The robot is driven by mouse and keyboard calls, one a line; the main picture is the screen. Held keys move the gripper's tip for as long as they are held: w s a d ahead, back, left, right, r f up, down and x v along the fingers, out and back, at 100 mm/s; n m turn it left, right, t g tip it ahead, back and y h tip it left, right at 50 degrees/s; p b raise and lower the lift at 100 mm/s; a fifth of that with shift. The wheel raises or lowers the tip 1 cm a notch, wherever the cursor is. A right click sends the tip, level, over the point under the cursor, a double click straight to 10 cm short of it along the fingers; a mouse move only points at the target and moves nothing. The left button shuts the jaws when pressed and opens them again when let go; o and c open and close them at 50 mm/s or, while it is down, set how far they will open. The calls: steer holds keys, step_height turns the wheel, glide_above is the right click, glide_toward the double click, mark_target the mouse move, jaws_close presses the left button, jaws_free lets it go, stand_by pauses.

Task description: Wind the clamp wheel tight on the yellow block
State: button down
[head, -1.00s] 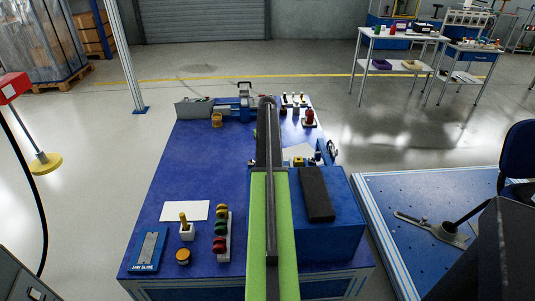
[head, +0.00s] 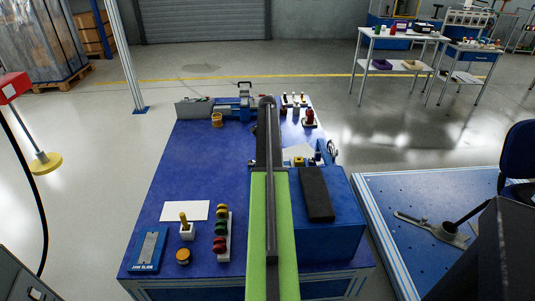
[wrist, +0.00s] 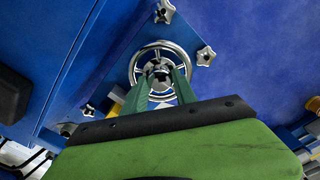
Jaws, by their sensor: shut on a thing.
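The clamp wheel (wrist: 136,62) is a silver ring with spokes, seen nearly face-on in the wrist view. My gripper (wrist: 160,74) has its two green fingers closed on the middle of the wheel, at its hub. The wheel (head: 333,148) also shows at the right edge of the table in the head view, beside a blue clamp part (head: 320,148). The yellow block (head: 298,162) sits left of that part, partly hidden. In the head view my arm covers the middle of the table and my gripper cannot be made out. I cannot tell whether the clamp touches the block.
Several star knobs (wrist: 205,56) stand around the wheel. A blue box with a black pad (head: 316,193) is right of my arm. The table's left middle is clear.

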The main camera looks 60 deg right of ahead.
steer(key=m, duration=0.5)
steer(key=shift+s+m, duration=0.15)
steer(key=shift+m, duration=0.15)
steer(key=m, duration=1.2)
steer(key=shift+m, duration=0.3)
steer(key=m, duration=0.5)
steer(key=shift+m, duration=0.7)
steer(key=c, duration=1)
jaws_free()
